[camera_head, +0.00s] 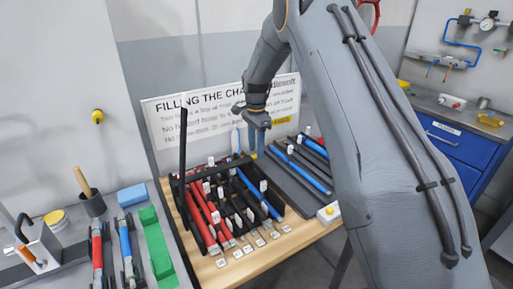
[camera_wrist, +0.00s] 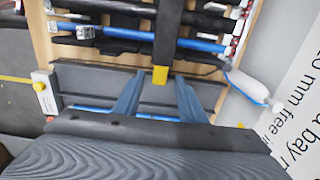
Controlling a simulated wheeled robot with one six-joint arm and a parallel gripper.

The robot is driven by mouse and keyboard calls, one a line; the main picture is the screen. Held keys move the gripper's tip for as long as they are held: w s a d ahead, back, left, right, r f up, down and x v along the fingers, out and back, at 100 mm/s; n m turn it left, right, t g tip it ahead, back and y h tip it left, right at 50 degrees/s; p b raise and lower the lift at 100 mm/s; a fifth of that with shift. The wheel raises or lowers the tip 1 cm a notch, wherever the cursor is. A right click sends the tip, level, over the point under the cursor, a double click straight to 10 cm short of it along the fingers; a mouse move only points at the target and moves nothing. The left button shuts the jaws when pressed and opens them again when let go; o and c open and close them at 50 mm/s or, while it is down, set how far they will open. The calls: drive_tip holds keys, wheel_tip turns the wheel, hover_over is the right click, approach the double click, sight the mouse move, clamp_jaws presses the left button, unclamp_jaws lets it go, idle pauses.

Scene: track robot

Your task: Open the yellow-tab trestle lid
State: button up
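A yellow tab (camera_wrist: 160,75) sits at the end of a dark bar (camera_wrist: 168,30) that lies across the rack of blue and black rods in the wrist view. My gripper (camera_wrist: 158,98) is open, with one finger on each side of the tab's line. The tab lies between or just beyond the fingertips, and I cannot tell whether they touch it. In the head view my gripper (camera_head: 254,150) points down at the back edge of the black rack (camera_head: 268,222). The tab is not clear there. Another dark bar (camera_head: 183,150) stands upright at the rack's left.
The rack is on a wooden trestle top (camera_head: 240,272). A grey tray (camera_head: 300,190) with blue and black rods lies to its right. A white box with a yellow button (camera_head: 328,214) is at the front right. A white-and-blue bottle (camera_wrist: 248,86) stands close to my gripper.

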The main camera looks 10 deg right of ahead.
drive_tip(key=shift+f, duration=0.5)
drive_tip(key=shift+c, duration=0.5)
clamp_jaws()
drive_tip(key=shift+r, duration=0.15)
